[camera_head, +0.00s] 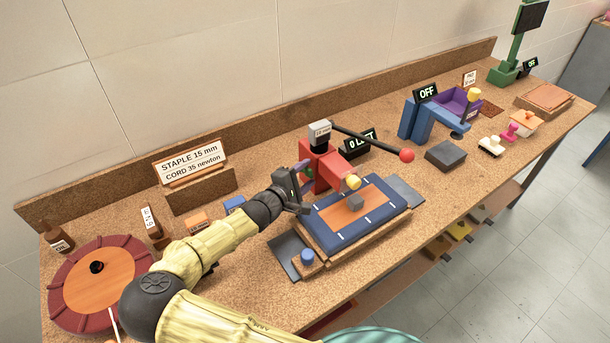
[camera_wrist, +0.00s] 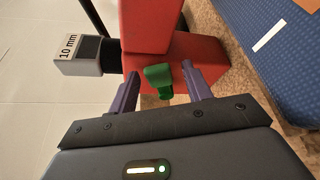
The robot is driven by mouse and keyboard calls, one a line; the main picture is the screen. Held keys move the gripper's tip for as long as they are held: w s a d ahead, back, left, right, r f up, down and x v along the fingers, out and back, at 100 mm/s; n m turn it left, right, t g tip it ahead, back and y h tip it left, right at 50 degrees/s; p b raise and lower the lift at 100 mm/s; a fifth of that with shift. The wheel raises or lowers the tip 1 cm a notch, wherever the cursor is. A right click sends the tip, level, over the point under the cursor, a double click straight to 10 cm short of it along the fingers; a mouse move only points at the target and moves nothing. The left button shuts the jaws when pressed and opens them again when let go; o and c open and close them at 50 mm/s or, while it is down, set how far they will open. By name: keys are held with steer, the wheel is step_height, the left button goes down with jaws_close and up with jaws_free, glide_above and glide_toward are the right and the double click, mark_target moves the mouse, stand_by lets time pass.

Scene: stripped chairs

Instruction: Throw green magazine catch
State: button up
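The green magazine catch (camera_wrist: 158,76) sticks out from the red stapler body (camera_wrist: 185,62) in the wrist view. My gripper (camera_wrist: 160,84) is open, with one purple finger on each side of the catch and a visible gap to each. In the head view my gripper (camera_head: 302,178) is at the left side of the red stapler (camera_head: 327,172); the catch is largely hidden there. The stapler carries a grey block marked 10 mm (camera_head: 320,131) and a black lever with a red knob (camera_head: 407,155).
A blue pad with an orange panel (camera_head: 330,236) lies in front of the stapler. A "0 LEFT" display (camera_head: 358,146) stands behind it. A sign reading STAPLE 15 mm, CORD 35 newton (camera_head: 190,163) is at the back left. A round red seat (camera_head: 70,312) is at the left.

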steer(key=b+v, duration=0.1)
steer(key=v, duration=1.6)
steer(key=shift+s+a+b, duration=0.15)
steer(key=shift+b, duration=0.15)
steer(key=shift+f, duration=0.1)
